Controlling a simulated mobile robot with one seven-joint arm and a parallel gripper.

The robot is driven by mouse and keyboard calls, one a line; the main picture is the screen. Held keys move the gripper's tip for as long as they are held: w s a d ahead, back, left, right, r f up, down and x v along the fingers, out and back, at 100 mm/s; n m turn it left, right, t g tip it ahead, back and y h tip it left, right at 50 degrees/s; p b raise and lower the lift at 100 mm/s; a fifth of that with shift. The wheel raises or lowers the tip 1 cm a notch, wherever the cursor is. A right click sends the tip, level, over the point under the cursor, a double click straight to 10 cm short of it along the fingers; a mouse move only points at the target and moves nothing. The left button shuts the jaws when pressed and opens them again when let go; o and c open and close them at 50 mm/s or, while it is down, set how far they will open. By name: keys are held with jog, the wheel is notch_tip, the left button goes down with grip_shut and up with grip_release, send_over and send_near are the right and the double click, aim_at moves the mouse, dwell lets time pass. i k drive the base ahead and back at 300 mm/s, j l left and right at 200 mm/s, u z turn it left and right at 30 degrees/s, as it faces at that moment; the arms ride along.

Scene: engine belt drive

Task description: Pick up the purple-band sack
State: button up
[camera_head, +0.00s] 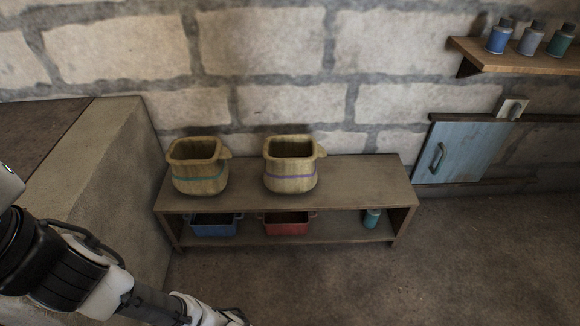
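The purple-band sack (290,167) is tan with an open top and a thin purple band. It stands upright on the middle of the wooden bench (365,178). A similar tan sack with a green band (198,168) stands to its left, with a gap between them. My arm comes in from the lower left. The end of my arm is cut off at the bottom edge, in front of the bench and apart from both sacks. The fingers of my gripper do not show.
On the bench's lower shelf are a blue bin (214,224), a red bin (286,224) and a teal bottle (371,218). A concrete block (122,190) stands left of the bench. A wall shelf (525,60) holds bottles above a blue cabinet door (452,151). The floor at right is clear.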

aim_at(290, 167)
jog(key=i+z, duration=0.35)
jog(key=i+j+z, duration=0.15)
jog(key=i+z, duration=0.15)
jog(key=i, duration=0.15)
jog(key=i+j+z, duration=0.35)
jog(key=i+l, duration=0.05)
jog(key=l, duration=0.05)
